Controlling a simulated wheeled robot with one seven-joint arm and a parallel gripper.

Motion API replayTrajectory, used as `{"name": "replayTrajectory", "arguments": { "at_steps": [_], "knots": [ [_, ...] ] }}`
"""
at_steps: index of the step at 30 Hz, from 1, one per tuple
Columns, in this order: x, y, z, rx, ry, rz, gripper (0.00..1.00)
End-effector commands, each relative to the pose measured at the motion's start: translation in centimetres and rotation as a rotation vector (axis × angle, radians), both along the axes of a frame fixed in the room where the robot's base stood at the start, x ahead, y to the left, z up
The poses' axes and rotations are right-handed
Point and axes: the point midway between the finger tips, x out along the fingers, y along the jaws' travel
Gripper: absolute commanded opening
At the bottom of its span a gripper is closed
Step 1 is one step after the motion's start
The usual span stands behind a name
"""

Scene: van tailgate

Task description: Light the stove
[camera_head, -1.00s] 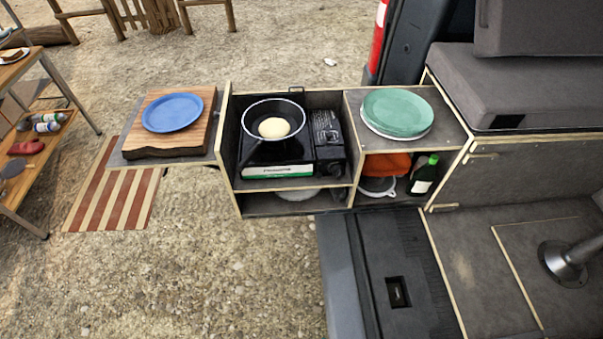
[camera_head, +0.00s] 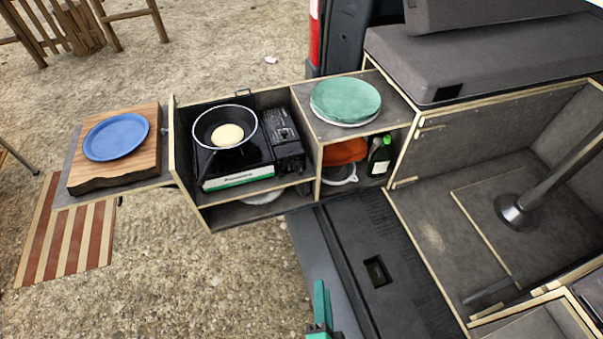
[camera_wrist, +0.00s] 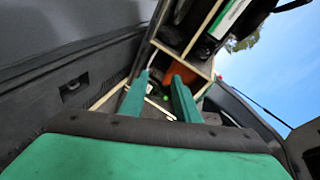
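The portable stove (camera_head: 240,159) sits in the middle bay of the pull-out kitchen box in the head view. Its dark control panel (camera_head: 286,139) is on the right side. A frying pan (camera_head: 225,127) with a pale round food (camera_head: 227,135) stands on the stove. No flame is visible, and the pan hides the burner. My gripper (camera_head: 321,302) shows only partly at the bottom edge of the head view, well in front of and below the stove. In the wrist view my gripper's two green fingers (camera_wrist: 160,92) are apart with nothing visible between them.
A blue plate (camera_head: 116,137) rests on a wooden board (camera_head: 88,177) at the left. Green plates (camera_head: 346,98) top the right bay, above an orange cloth (camera_head: 345,152) and a green bottle (camera_head: 379,157). The dark tailgate sill (camera_head: 345,235) lies before the box; open gravel is left of it.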

Motion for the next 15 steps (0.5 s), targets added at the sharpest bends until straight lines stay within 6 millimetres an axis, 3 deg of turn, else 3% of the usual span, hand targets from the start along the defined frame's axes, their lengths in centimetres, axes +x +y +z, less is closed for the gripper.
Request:
{"name": "replayTrajectory", "arguments": {
  "at_steps": [1,8,15],
  "knots": [
    [2.2,-0.3,-0.2,0.130,-0.010,-0.021,0.29],
    [10.9,-0.6,0.0,0.795,-0.010,-0.096,0.29],
    [19.3,0.7,3.4,1.465,0.038,-0.094,0.29]
  ]
}}
